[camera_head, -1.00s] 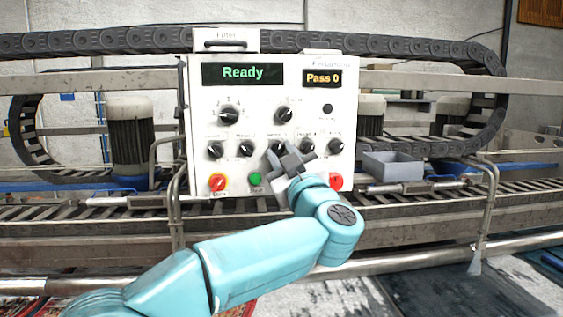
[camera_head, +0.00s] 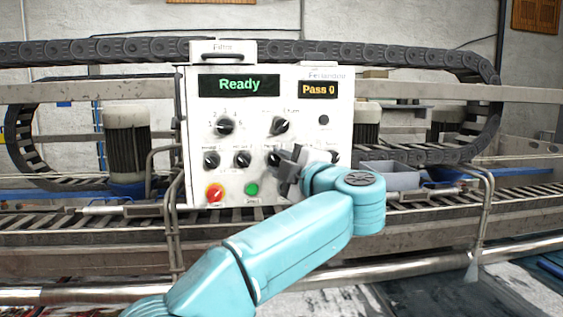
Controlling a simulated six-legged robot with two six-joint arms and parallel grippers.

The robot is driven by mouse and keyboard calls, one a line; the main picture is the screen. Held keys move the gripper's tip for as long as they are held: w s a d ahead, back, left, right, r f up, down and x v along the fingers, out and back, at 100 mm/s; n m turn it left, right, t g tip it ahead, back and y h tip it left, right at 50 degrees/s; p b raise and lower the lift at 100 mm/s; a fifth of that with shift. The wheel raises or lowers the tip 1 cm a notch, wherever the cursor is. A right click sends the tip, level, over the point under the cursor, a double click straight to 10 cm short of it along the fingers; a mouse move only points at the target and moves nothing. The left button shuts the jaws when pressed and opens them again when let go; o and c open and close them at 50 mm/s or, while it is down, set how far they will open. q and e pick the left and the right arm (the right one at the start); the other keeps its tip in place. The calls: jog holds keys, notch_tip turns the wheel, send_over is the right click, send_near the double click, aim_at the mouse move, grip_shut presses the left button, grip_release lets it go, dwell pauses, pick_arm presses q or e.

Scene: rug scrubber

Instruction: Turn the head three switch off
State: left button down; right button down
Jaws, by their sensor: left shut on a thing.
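The white control panel (camera_head: 228,176) faces me. Its lower row holds several black rotary switches. The head three switch (camera_head: 273,159) is third from the left and partly covered by my left gripper (camera_head: 286,164). The grey fingers come in from the right and are shut on this switch. Its pointer direction cannot be made out. The head one switch (camera_head: 211,160) and head two switch (camera_head: 242,159) are clear to its left. My right gripper is not in view.
Two larger knobs (camera_head: 224,126) (camera_head: 279,126) sit above the row. A red button (camera_head: 214,193) and a green button (camera_head: 251,190) are below. The displays read "Ready" (camera_head: 239,85) and "Pass 0" (camera_head: 319,89). A grey bin (camera_head: 390,174) and metal rails stand to the right.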

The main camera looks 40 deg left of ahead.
pick_arm(q)
jog(key=shift+r+n, duration=0.15)
jog(key=shift+n, duration=0.45)
jog(key=c, duration=0.9)
grip_release()
jog(key=shift+w, duration=0.1)
jog(key=shift+o, duration=0.2)
jog(key=b+v, duration=0.3)
jog(key=v, duration=1.3)
jog(key=shift+d+r, duration=0.2)
jog(key=shift+r, duration=0.05)
jog(key=shift+a, duration=0.1)
